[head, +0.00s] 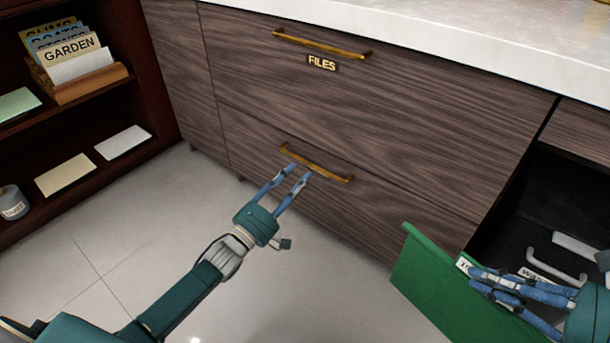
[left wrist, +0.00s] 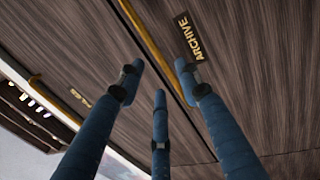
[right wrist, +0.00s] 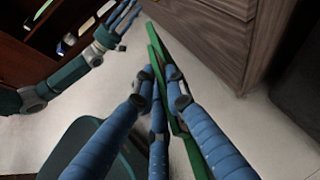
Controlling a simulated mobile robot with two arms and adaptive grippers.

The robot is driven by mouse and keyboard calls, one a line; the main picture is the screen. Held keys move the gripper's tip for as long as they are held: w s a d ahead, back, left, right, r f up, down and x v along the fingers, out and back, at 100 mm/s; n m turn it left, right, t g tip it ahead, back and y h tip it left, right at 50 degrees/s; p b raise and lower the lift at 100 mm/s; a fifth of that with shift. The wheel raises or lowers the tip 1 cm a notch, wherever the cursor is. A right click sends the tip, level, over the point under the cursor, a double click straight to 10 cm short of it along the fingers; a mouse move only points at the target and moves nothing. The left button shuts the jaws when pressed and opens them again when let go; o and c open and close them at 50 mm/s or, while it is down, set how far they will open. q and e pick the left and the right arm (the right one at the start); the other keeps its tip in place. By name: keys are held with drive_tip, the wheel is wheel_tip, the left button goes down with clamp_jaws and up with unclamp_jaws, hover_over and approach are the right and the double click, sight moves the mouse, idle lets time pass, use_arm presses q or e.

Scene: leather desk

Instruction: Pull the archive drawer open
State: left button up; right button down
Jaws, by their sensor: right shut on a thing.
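The archive drawer (head: 390,215) is the lower wooden front in the head view and sits flush with the cabinet. Its brass bar handle (head: 328,171) runs across its upper part. The ARCHIVE label (left wrist: 190,37) shows beside the handle (left wrist: 150,45) in the left wrist view. My left gripper (head: 298,172) is open at the handle's left part, its fingers apart. In the left wrist view the bar passes between the fingertips, but I cannot tell whether they touch it. My right gripper (head: 474,280) is shut on a green folder (head: 430,275) at the lower right.
The FILES drawer (head: 400,110) above is shut, with its own brass handle (head: 320,45). A dark open compartment (head: 540,205) lies at the right. A dark shelf (head: 100,90) with cards and a GARDEN box (head: 75,60) stands left. The tiled floor (head: 110,250) before the drawers is clear.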

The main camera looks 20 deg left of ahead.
sight(310, 165)
use_arm(q)
drive_tip(key=shift+b+x, duration=0.6)
drive_tip(key=shift+x, duration=1.45)
clamp_jaws()
